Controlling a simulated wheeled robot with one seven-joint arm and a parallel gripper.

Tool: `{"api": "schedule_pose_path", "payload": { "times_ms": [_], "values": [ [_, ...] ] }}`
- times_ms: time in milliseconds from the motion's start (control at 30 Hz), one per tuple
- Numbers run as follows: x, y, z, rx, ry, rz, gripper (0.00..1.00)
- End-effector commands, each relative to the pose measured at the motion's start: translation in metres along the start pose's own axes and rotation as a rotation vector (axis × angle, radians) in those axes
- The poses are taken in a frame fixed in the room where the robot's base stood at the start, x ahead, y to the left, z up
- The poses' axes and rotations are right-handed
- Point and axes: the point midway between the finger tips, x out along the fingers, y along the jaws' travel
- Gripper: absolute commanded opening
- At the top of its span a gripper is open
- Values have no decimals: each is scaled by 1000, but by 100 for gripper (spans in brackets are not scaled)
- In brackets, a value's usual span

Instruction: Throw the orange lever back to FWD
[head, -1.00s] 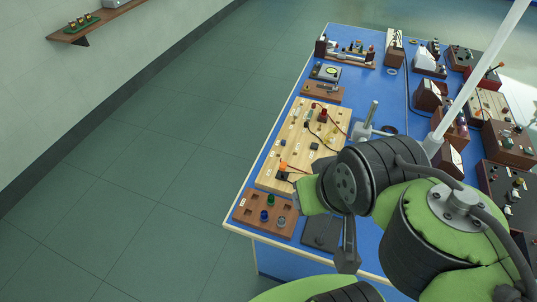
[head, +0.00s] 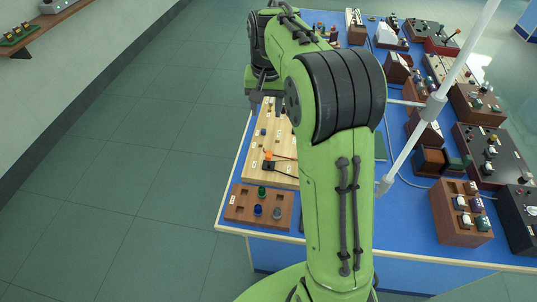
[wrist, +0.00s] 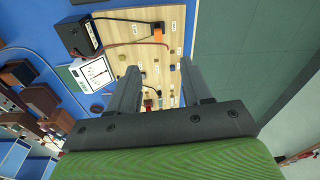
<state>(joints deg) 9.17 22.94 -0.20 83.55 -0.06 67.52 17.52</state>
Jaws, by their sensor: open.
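The orange lever (head: 268,154) stands on a small dark base on the pale wooden board (head: 284,180), near the board's front left end. The lettering by it is too small to read. In the wrist view an orange piece (wrist: 157,30) shows at the top of the board; it looks like the same lever, but I cannot be sure. My gripper (wrist: 158,85) is open, its two dark fingers apart over the board with nothing between them. In the head view my gripper hangs at the board's left side, beyond the lever, and its fingertips are hard to make out.
A brown block (head: 241,208) with green, blue and grey knobs lies in front of the board. The wrist view shows a black box (wrist: 80,37) and a white-faced meter (wrist: 97,73). My arm hides the middle of the blue bench. Many instruments stand at right; the floor at left is clear.

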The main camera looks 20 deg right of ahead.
Motion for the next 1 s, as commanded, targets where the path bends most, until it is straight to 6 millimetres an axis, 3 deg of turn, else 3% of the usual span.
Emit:
{"api": "schedule_pose_path", "payload": {
  "times_ms": [33,100,233,367,800,1000],
  "values": [
    [34,2,-18,38,-35,13,49],
    [63,3,-35,80,-67,26,49],
    [90,6,-50,122,-95,38,49],
    [102,7,-50,127,-102,41,49],
    [208,11,-38,125,-104,42,49],
    [241,11,-35,125,-101,40,49]
  ]
}}
